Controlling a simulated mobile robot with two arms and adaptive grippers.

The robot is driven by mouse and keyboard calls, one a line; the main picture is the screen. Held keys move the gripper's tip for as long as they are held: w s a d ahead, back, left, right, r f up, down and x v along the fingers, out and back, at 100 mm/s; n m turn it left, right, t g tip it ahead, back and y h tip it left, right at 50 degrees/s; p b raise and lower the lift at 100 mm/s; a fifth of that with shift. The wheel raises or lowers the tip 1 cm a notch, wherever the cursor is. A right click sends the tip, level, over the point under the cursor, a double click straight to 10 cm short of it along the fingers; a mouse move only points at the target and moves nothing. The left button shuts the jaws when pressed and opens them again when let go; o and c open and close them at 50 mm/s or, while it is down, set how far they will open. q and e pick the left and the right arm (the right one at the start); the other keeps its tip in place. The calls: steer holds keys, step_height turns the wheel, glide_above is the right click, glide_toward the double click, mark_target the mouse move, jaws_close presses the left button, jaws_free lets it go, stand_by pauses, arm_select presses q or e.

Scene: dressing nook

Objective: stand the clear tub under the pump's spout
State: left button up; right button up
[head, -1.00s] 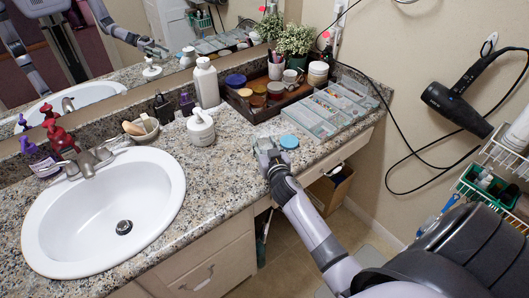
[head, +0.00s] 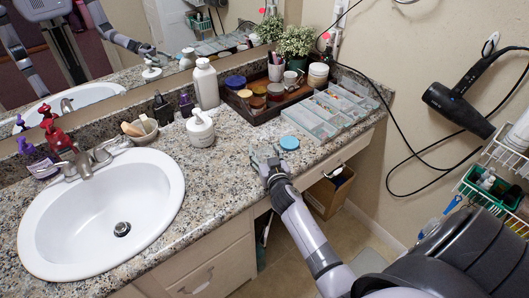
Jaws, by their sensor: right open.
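The white pump bottle (head: 200,131) stands upright on the granite counter, right of the sink, with its pump head on top. My right gripper (head: 264,157) is open, low over the counter near its front edge, to the right of and nearer than the pump bottle. I cannot make out the clear tub with certainty; something pale and see-through may be at the fingertips, but it blends with the fingers and the speckled stone. A flat blue round disc (head: 289,142) lies just beyond and right of the gripper. My left gripper shows only as a possible mirror reflection.
The sink (head: 100,215) fills the left of the counter (head: 215,175). A tall white bottle (head: 206,84), a small bowl (head: 140,130), a dark tray (head: 240,106) of jars and a compartment organiser (head: 318,122) line the back. Bare counter lies between pump bottle and gripper.

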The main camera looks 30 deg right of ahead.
stand_by(0.3)
steer(key=b+v, duration=0.1)
steer(key=v, duration=1.6)
steer(key=shift+s+f, duration=0.25)
steer(key=shift+f, duration=0.1)
